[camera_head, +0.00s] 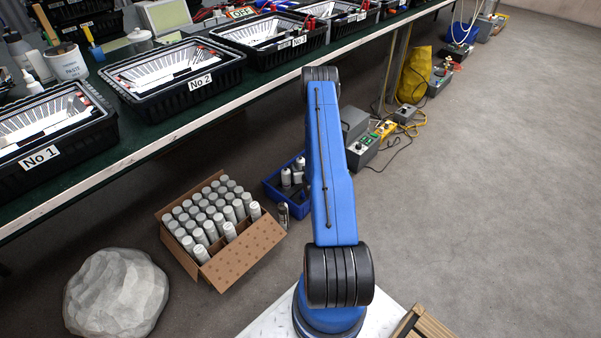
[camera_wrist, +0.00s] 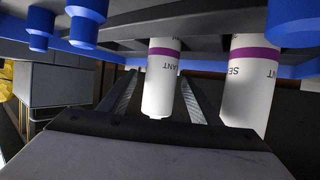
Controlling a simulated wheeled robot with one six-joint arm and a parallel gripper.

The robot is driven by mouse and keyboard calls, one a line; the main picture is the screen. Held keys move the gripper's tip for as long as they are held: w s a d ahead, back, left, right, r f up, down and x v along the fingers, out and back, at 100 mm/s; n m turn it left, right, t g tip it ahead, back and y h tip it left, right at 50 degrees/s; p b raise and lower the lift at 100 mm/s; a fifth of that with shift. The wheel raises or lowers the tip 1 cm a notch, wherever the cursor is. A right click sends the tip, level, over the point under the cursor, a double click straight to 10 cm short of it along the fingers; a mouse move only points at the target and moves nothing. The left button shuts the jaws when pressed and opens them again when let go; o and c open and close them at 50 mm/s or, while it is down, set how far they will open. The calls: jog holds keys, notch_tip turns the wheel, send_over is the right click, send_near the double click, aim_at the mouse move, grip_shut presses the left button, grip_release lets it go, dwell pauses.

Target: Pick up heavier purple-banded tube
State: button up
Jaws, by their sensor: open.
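In the wrist view, two white tubes with purple bands and dark lettering show. One purple-banded tube (camera_wrist: 161,88) is in line with the gap between my gripper's fingers (camera_wrist: 158,77). The fingers are apart, with dark space between each finger and this tube, so I see no grip on it. The other purple-banded tube (camera_wrist: 249,76) is to the right, outside the right finger. The upper ends of both are cut off or hidden. I cannot tell by sight which is heavier. In the head view, my gripper is hidden behind my blue arm.
A blue crate (camera_head: 272,190) holding white containers is on the floor beside my arm. A cardboard box (camera_head: 243,258) of grey-capped tubes and a grey rock (camera_head: 116,294) are to the left. A long workbench (camera_head: 180,130) carries black trays. Open floor is at right.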

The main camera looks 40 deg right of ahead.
jog(key=shift+w+d+f, duration=0.15)
jog(key=shift+w+d, duration=0.1)
jog(key=shift+w, duration=0.15)
jog(key=c, duration=1.4)
